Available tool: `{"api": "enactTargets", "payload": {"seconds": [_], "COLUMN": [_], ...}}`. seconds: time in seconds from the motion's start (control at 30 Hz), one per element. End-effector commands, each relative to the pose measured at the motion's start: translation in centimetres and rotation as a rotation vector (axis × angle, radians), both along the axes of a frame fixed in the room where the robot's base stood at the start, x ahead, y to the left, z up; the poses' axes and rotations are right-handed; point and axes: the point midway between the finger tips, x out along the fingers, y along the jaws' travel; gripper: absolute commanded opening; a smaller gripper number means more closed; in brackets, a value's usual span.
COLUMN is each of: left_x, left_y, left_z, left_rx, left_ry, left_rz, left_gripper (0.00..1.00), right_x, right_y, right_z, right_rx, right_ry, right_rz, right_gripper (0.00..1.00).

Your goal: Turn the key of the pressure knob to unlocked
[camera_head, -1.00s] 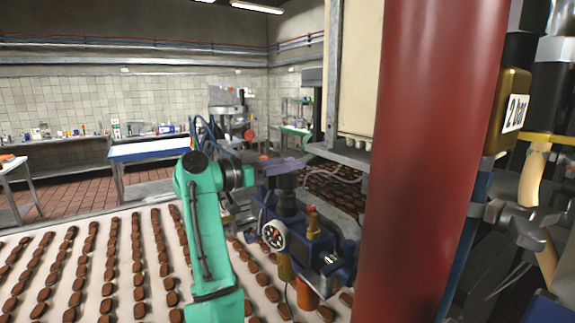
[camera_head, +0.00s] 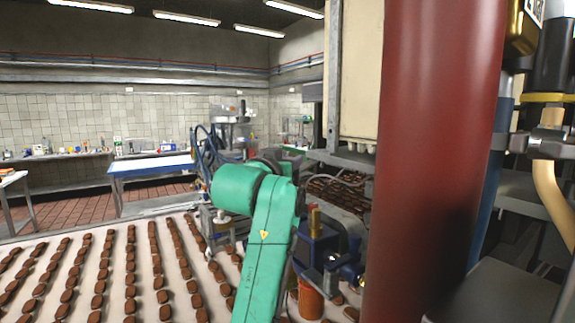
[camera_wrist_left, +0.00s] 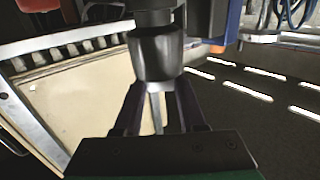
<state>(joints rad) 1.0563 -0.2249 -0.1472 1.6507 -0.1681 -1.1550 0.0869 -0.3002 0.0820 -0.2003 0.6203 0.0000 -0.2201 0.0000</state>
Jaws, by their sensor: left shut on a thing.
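The dark pressure knob (camera_wrist_left: 158,55) shows in the left wrist view. The key's position cannot be read. My right gripper is not in view.
A brass fitting (camera_head: 314,219) and an orange cylinder (camera_head: 310,301) are on the pressure unit. A thick red column (camera_head: 425,150) stands close on the right. A pale conveyor (camera_head: 20,310) with rows of brown biscuits lies at the left.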

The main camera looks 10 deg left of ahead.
Motion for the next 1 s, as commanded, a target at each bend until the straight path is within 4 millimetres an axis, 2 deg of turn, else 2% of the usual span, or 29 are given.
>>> {"api": "enactTargets", "payload": {"seconds": [0.4,0.93,0.97,1.0], "left_x": [0.08,0.09,0.09,0.09], "left_y": [0.0,0.04,0.05,0.05], "left_z": [-0.19,-0.24,-0.24,-0.23], "left_rx": [0.0,0.0,0.0,0.0], "left_ry": [0.007,0.009,0.008,0.008], "left_rz": [0.198,0.223,0.223,0.223], "left_gripper": [0.0,0.0,0.51,0.67], "right_x": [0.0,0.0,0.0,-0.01], "right_y": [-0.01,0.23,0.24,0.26], "right_z": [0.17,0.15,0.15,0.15], "right_rx": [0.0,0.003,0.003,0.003], "right_ry": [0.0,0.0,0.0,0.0], "right_rz": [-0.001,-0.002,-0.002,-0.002], "right_gripper": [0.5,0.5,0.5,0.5]}}
